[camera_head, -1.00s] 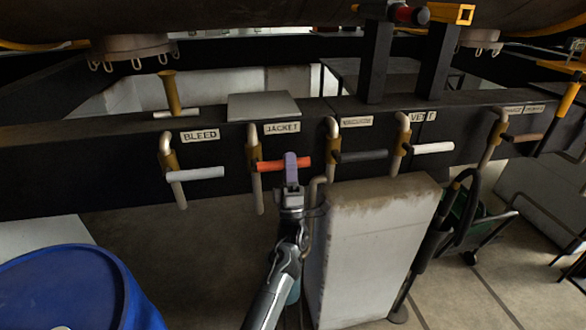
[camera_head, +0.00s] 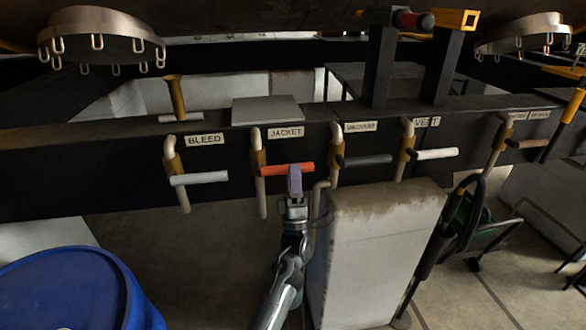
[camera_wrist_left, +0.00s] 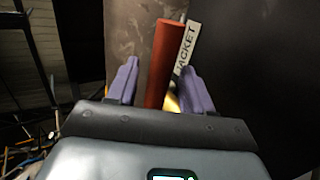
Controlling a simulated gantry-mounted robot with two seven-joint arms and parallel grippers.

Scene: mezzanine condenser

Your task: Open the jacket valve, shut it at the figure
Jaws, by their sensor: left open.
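The jacket valve's red handle (camera_head: 277,169) lies nearly level on a brass-bodied pipe below the JACKET label (camera_head: 286,132). My left gripper (camera_head: 295,180) is open at the handle's right part, with its purple fingertips just at or below it. In the left wrist view, the red handle (camera_wrist_left: 165,62) stands between the two parted fingers (camera_wrist_left: 160,88), with a gap on each side; I cannot tell how deep it sits between them. No readable figure shows. My right gripper is not in view.
The white bleed handle (camera_head: 199,178) is on the left; a black handle (camera_head: 365,161) and the white vent handle (camera_head: 437,154) are on the right. A pale block (camera_head: 375,250) stands right of my arm. A blue drum (camera_head: 65,290) stands lower left.

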